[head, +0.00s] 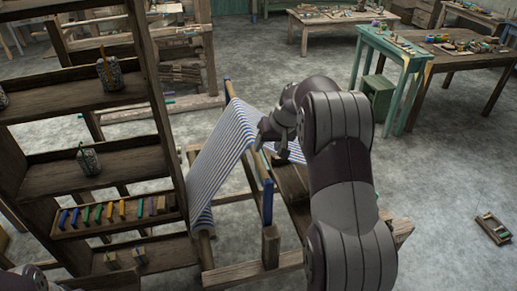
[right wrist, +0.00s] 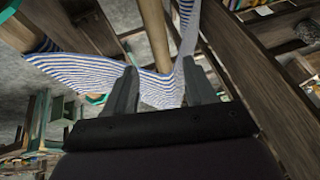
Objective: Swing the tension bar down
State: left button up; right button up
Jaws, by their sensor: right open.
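The wooden handloom (head: 255,272) stands at the middle, with blue-and-white striped cloth (head: 220,150) sloping over it. My right gripper (head: 270,147) is open above the loom, at the right edge of the cloth. In the right wrist view a round wooden bar (right wrist: 153,38) runs away between and beyond my open fingertips, with striped cloth (right wrist: 85,72) around its near part. I take it for the tension bar, but cannot be sure. I cannot tell whether the fingers touch it. My right arm hides part of the loom. My left gripper is out of view.
A tall wooden shelf (head: 70,100) with yarn holders and a row of coloured pieces (head: 120,210) stands close on the left. A teal table (head: 400,45) and workbenches are behind. A small tray (head: 492,228) lies on the floor at right; the floor around it is clear.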

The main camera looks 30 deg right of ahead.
aim_at(259, 155)
jog(key=x, duration=0.3)
jog(key=w+p+x, duration=0.1)
jog(key=x, duration=0.1)
jog(key=p+x, duration=0.1)
jog(key=x, duration=0.2)
jog(key=shift+w+d, duration=0.1)
jog(key=shift+w, duration=0.25)
jog(key=shift+s+d+f, duration=0.1)
jog(key=shift+s+f, duration=0.05)
jog(key=shift+s, duration=0.3)
jog(key=shift+w, duration=0.3)
jog(key=c, duration=1)
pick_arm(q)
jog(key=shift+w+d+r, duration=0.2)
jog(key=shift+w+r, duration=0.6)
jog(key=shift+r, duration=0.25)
pick_arm(e)
grip_shut()
